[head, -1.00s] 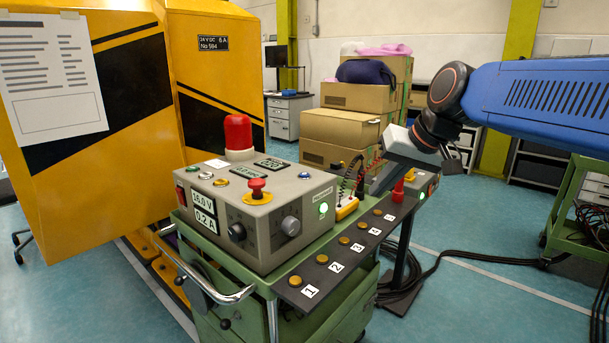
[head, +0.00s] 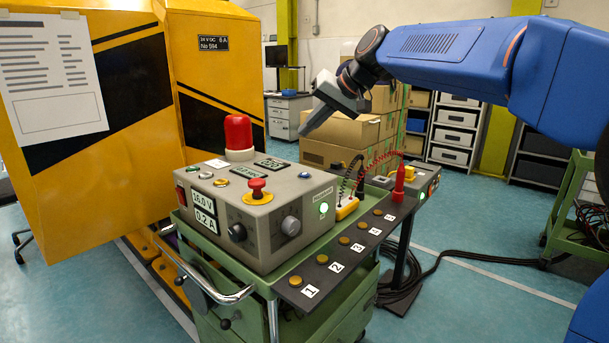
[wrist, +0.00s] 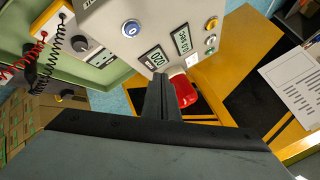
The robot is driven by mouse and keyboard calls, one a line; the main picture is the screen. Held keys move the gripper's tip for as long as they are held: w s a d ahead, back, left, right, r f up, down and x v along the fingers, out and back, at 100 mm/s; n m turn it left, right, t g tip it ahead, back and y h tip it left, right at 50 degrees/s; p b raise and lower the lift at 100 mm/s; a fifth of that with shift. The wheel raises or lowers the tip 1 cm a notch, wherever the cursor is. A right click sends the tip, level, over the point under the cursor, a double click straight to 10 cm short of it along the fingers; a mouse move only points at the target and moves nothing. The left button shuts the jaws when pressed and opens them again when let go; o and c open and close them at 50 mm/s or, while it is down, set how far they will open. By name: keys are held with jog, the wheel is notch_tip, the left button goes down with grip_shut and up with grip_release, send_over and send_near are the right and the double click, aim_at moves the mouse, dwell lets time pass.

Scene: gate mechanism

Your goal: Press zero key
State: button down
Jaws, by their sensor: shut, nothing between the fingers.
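The zero key is a round blue button marked 0 (wrist: 131,28) in the wrist view, beside two small displays on the grey console. In the head view it is a small blue button (head: 304,175) near the right end of the console top (head: 262,225). My gripper (head: 304,132) is shut and empty, tilted down to the left, in the air above and behind the console. In the wrist view its closed fingers (wrist: 161,82) point towards the console's far edge and the red lamp (wrist: 184,90), apart from the key.
The red lamp (head: 238,133) stands up at the console's back. A red mushroom button (head: 258,186) rises at its front. A numbered button strip (head: 340,260) runs along the right. A red probe (head: 398,178) with a coiled lead stands behind it. A yellow cabinet (head: 120,60) is at left.

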aim_at(308, 175)
jog(key=shift+f, duration=4.4)
jog(key=shift+f, duration=0.1)
jog(key=shift+f, duration=0.35)
jog(key=shift+f, duration=0.45)
jog(key=shift+r, duration=0.9)
jog(key=shift+r, duration=0.1)
jog(key=shift+r, duration=2.4)
